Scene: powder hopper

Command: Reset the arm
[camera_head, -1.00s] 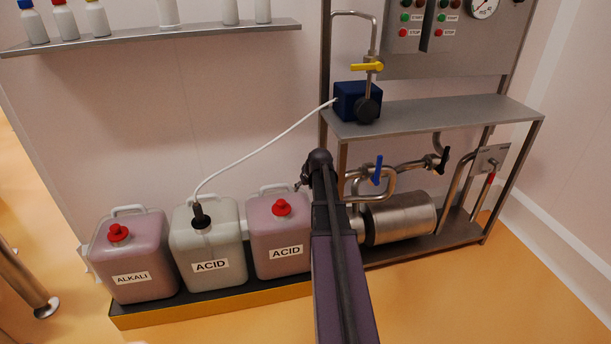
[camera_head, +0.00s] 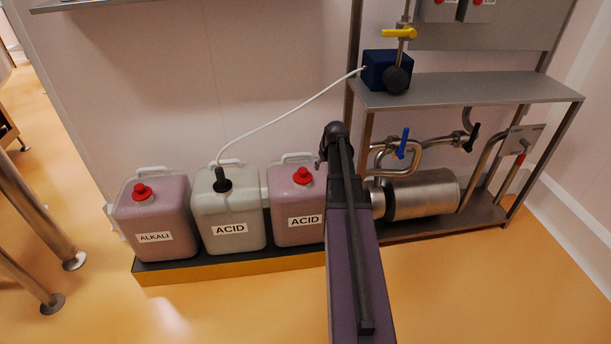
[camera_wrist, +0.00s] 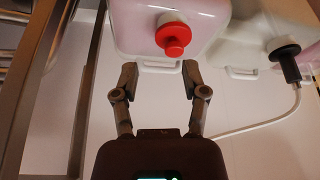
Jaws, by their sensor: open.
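My gripper (camera_wrist: 160,74) is open and empty in the wrist view, its two fingers apart. A pinkish canister with a red cap (camera_wrist: 173,38) is just beyond the fingertips in that view, which looks turned upside down. It seems to be the right ACID canister (camera_head: 296,228) of the head view. My arm (camera_head: 345,215) reaches forward beside that canister in the head view, and it hides most of my gripper there.
An ALKALI canister (camera_head: 152,218) and a white ACID canister (camera_head: 228,212) with a black cap and white hose (camera_head: 290,118) share the low plinth (camera_head: 215,270). A steel rack (camera_head: 470,88) with a blue pump (camera_head: 380,68) and pipes stands at right. Open floor lies in front.

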